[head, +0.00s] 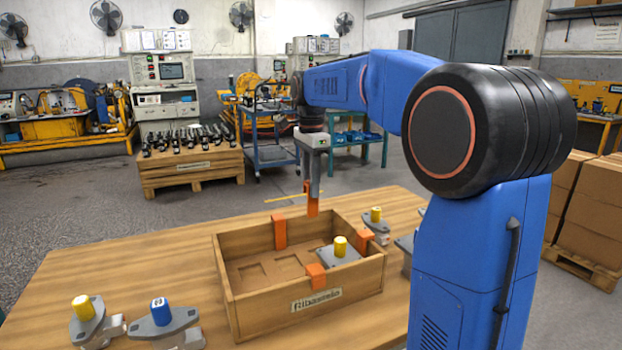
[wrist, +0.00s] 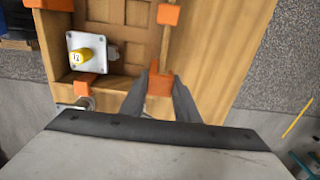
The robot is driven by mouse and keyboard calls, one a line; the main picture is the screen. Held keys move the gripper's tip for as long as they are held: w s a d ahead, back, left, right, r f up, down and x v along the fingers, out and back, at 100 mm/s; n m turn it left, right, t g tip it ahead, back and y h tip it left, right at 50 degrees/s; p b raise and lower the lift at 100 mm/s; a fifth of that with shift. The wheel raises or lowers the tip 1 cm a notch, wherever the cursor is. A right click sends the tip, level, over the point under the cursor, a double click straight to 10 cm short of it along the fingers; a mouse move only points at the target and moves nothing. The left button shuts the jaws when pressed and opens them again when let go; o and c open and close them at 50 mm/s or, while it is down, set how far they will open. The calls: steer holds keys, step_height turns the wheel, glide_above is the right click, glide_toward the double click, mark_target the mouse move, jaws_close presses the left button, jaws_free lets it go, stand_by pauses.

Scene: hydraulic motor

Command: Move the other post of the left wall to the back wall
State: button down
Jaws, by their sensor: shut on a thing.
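My gripper (head: 313,186) is shut on an orange post (head: 312,205), held upright at the right part of the crate's back wall. The wrist view shows this post (wrist: 160,84) between the two dark fingers, in line with that wall. I cannot tell if it touches the wall. The wooden crate (head: 258,313) stands on the table. Another orange post (head: 279,232) sits on the back wall, left of the held one; it also shows in the wrist view (wrist: 168,14). One post (head: 316,276) sits on the front wall and one (head: 367,236) on the right wall. The left wall shows no post.
A grey motor with a yellow cap (head: 340,246) lies in the crate's right part; several recesses beside it are empty. Another yellow-capped motor (head: 376,216) stands beyond the right wall. A yellow-capped (head: 85,310) and a blue-capped motor (head: 160,315) stand left of the crate.

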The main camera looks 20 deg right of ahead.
mark_target(311, 210)
steer(key=shift+f, duration=3.55)
steer(key=shift+f, duration=0.65)
steer(key=c, duration=1.3)
jaws_free()
steer(key=shift+r, duration=0.1)
